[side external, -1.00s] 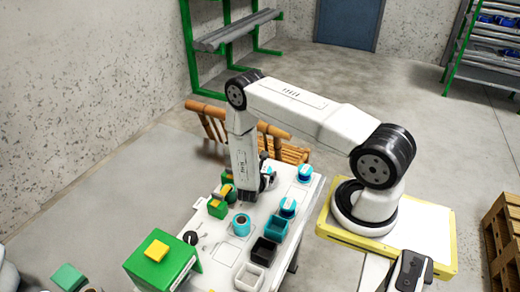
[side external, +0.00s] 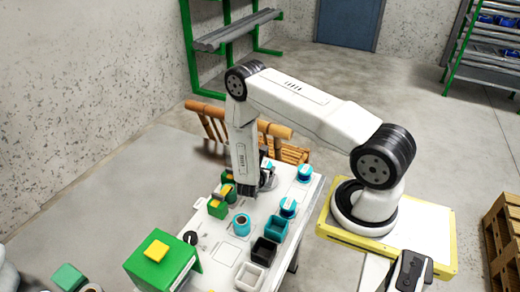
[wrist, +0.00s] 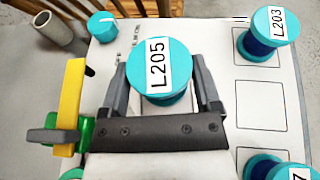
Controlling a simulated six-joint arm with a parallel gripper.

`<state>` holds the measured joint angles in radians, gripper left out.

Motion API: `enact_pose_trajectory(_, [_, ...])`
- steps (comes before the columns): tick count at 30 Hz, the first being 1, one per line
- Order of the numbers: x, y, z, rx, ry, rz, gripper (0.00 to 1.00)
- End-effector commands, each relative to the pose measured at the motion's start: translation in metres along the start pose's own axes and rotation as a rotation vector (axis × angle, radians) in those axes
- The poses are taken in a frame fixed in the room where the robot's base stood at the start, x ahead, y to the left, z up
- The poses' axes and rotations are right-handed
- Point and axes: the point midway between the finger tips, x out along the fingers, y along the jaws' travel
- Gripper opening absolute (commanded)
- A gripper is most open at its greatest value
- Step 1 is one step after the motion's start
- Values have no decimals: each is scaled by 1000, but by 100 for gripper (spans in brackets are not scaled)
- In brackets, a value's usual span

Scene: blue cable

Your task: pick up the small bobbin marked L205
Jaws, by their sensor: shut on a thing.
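The bobbin marked L205 (wrist: 150,66) has a teal top with a white label and fills the upper middle of the wrist view. My gripper (wrist: 163,82) is shut on it, with one dark finger on each side. In the side view my gripper (side external: 251,190) is over the far part of the white table, and the bobbin there is mostly hidden by my arm. The bobbin's lower part is hidden beneath its top in the wrist view, so I cannot tell its height above the table.
The bobbin marked L203 (wrist: 270,32) stands at the right, and another teal one (wrist: 293,171) is at lower right. A yellow and green device (wrist: 70,105) is close on the left. A teal knob (wrist: 102,25) is at upper left.

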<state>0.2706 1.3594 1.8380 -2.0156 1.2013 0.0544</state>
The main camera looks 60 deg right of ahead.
Motion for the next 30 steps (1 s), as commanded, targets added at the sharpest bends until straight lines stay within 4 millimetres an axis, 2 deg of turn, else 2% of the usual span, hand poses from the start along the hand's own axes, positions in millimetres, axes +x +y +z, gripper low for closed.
enact_pose_trajectory(2, [-5, -1, 9, 1, -2, 1, 9])
enact_pose_trajectory(16, [-55, -40, 51, 0, -2, 1, 9])
enact_pose_trajectory(24, [-88, -76, 58, -2, -1, 2, 9])
enact_pose_trajectory(30, [-107, -96, 62, -1, -1, 1, 9])
